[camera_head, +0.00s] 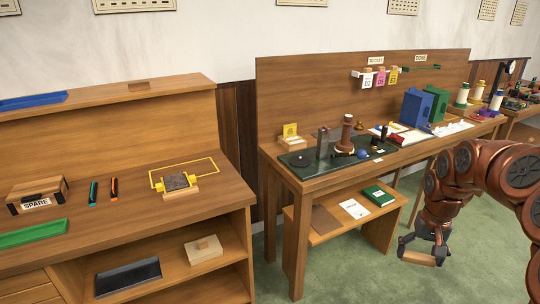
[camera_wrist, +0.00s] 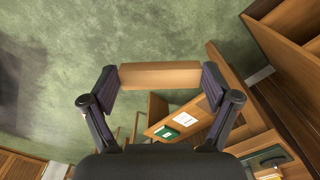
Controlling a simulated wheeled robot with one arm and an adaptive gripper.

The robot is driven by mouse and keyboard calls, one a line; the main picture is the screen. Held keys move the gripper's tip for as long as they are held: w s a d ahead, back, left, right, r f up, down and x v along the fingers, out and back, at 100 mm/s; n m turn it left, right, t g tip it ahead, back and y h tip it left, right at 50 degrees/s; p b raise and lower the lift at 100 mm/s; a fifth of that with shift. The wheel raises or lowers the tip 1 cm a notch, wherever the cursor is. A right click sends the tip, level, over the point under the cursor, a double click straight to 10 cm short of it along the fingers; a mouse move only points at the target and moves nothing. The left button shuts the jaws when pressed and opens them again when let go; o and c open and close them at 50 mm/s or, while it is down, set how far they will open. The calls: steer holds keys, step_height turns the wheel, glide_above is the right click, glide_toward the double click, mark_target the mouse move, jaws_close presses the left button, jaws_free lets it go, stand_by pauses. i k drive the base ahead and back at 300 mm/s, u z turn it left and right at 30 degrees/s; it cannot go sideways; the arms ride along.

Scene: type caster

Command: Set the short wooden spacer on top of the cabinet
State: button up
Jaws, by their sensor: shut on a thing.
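My gripper (camera_head: 424,250) hangs over the green floor at the right in the head view, below bench height. In the wrist view my gripper (camera_wrist: 160,78) is shut on a plain wooden bar, the short wooden spacer (camera_wrist: 160,75), held crosswise by its two ends. In the head view the spacer (camera_head: 418,258) shows small between the fingers, apart from any surface. A wooden unit with drawers and an open shelf, likely the cabinet (camera_head: 215,200), stands at the left; which piece is the cabinet is not certain.
On the left unit are a SPARE box (camera_head: 37,195), a green tray (camera_head: 33,233), pens and a yellow-framed fixture (camera_head: 178,182). A crowded workbench (camera_head: 330,167) stands behind my gripper.

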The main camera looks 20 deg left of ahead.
mark_target(173, 171)
steer(key=u, duration=2.05)
steer(key=i, duration=1.65)
